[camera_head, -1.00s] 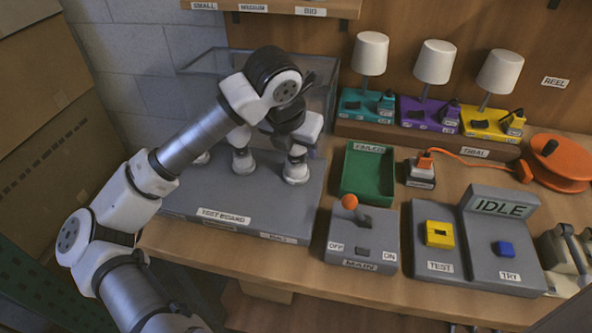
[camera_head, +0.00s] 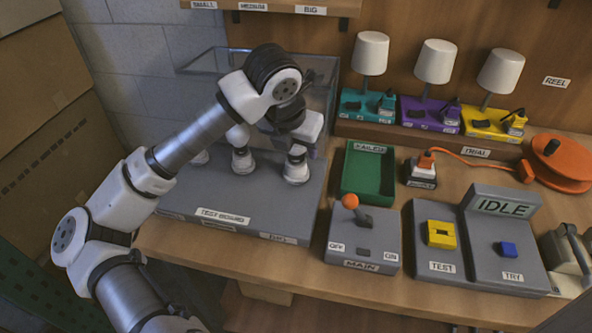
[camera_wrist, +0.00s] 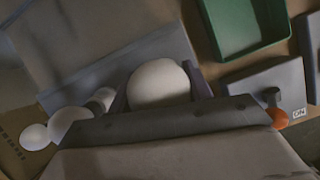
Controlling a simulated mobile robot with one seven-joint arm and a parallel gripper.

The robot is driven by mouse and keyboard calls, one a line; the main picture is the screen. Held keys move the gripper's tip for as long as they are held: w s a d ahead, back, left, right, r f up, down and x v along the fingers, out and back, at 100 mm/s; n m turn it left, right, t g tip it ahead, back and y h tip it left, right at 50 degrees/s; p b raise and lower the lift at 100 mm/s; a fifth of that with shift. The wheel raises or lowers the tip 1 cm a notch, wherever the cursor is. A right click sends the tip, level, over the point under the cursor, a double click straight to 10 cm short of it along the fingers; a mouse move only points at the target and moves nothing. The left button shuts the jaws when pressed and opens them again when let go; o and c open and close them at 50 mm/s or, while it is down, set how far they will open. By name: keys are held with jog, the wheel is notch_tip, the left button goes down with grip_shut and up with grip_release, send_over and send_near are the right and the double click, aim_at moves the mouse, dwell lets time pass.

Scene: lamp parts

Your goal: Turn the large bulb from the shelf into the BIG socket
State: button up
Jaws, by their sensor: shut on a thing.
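My gripper (camera_head: 303,146) is over the right end of the grey test board (camera_head: 250,222), at the side marked BIG. In the wrist view a large white round bulb (camera_wrist: 158,82) sits between the two fingers of my gripper (camera_wrist: 160,92), which is shut on it. A white socket (camera_head: 296,172) stands below the hand in the head view. The hand and wrist hide most of the bulb there. Whether the bulb touches the socket, or how deep it sits, cannot be told. Another white socket (camera_head: 242,160) stands to the left.
Two white round shapes (camera_wrist: 70,122) show at the left in the wrist view. A green tray (camera_head: 368,175) and the MAIN lever box (camera_head: 362,243) stand just right of the board. A clear panel (camera_head: 205,60) rises behind. The shelf (camera_head: 270,8) is above.

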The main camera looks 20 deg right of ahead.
jog(key=shift+s+f, duration=0.1)
jog(key=shift+f, duration=0.15)
jog(key=shift+m+b, duration=0.4)
jog(key=m+g+b, duration=0.1)
jog(key=m, duration=0.2)
jog(key=shift+f+h+b, duration=0.1)
jog(key=shift+h+b, duration=0.2)
jog(key=shift+b, duration=0.05)
jog(key=shift+s+d+m+g+b, duration=0.1)
jog(key=shift+m+g+b, duration=0.5)
jog(key=shift+m, duration=1)
jog(key=shift+m+g, duration=0.6)
jog(key=shift+m, duration=0.4)
jog(key=m+g, duration=0.1)
jog(key=m, duration=0.3)
jog(key=shift+s+m+g, duration=0.1)
jog(key=shift+m+g, duration=0.3)
